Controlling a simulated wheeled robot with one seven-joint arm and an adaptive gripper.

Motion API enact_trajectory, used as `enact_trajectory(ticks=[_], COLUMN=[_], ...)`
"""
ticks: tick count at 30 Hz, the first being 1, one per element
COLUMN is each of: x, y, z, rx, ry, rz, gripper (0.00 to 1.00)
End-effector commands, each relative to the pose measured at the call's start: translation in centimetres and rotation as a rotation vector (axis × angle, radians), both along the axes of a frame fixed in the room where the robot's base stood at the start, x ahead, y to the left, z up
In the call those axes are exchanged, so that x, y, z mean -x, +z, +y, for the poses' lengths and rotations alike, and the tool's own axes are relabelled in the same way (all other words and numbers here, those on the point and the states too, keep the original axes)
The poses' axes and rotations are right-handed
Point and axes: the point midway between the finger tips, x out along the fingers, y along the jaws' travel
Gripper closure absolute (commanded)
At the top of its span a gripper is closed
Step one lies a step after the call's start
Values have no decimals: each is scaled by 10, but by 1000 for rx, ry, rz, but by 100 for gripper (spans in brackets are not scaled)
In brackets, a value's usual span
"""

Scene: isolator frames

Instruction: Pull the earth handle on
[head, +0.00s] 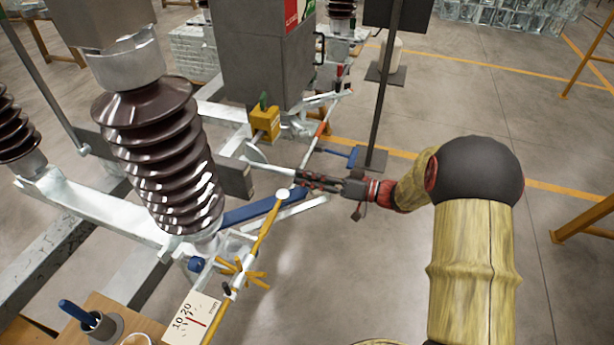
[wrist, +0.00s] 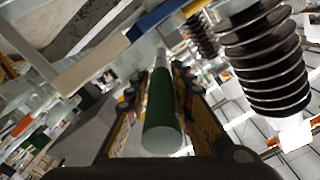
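The earth handle shows in the wrist view as a dark green cylindrical grip (wrist: 160,112) with a pale round end towards the camera. It lies lengthwise between the two fingers of my gripper (wrist: 157,72). In the head view my gripper (head: 303,180) reaches left from the arm, its fingers around the end of a pale lever (head: 256,155); the green grip is mostly hidden there. The fingers flank the grip closely. I cannot tell whether both fingers press on it.
A brown ribbed insulator (head: 160,150) stands left of my gripper. A yellow box (head: 265,121) sits behind it, by a grey cabinet (head: 262,60). A dark post (head: 381,110) stands behind. A yellow rod (head: 265,230) stands in front.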

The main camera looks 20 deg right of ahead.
Motion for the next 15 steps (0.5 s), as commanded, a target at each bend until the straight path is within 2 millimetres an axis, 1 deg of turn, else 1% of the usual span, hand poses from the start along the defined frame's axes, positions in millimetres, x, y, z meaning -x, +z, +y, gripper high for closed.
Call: enact_trajectory(ticks=[1,5,12,15], x=[1,1,0,2], y=[0,1,1,1], z=[1,1,0,-3], rx=[-1,-1,-1,-2], ry=[3,2,2,1], rz=[0,-1,-1,-1], gripper=[68,61,61,61])
